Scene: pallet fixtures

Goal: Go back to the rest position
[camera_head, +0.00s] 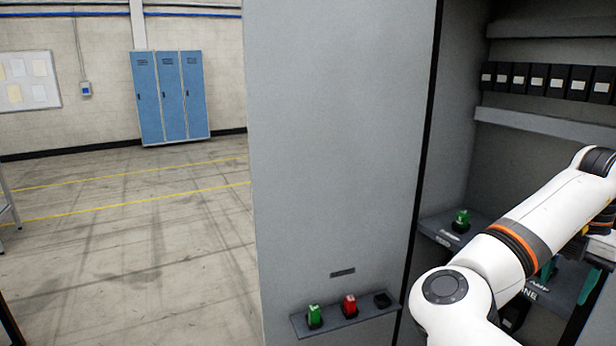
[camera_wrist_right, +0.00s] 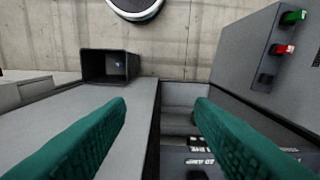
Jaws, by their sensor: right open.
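My right arm reaches in from the right edge of the head view, in front of an open grey cabinet (camera_head: 455,120). The teal fingers of my right gripper (camera_head: 568,279) show partly behind the arm, low at the right. In the right wrist view this gripper (camera_wrist_right: 160,105) is open, with its two teal fingers wide apart and nothing between them. Below and between the fingers lie grey surfaces with white lettering, partly hidden. My left gripper is not in view.
A grey door panel (camera_head: 340,130) carries a small ledge with a green piece (camera_head: 314,317), a red piece (camera_head: 349,306) and a dark slot (camera_head: 382,300). Another green piece (camera_head: 461,221) stands on a cabinet shelf. A dark open bin (camera_wrist_right: 109,66) stands left. Open floor (camera_head: 120,240) lies left.

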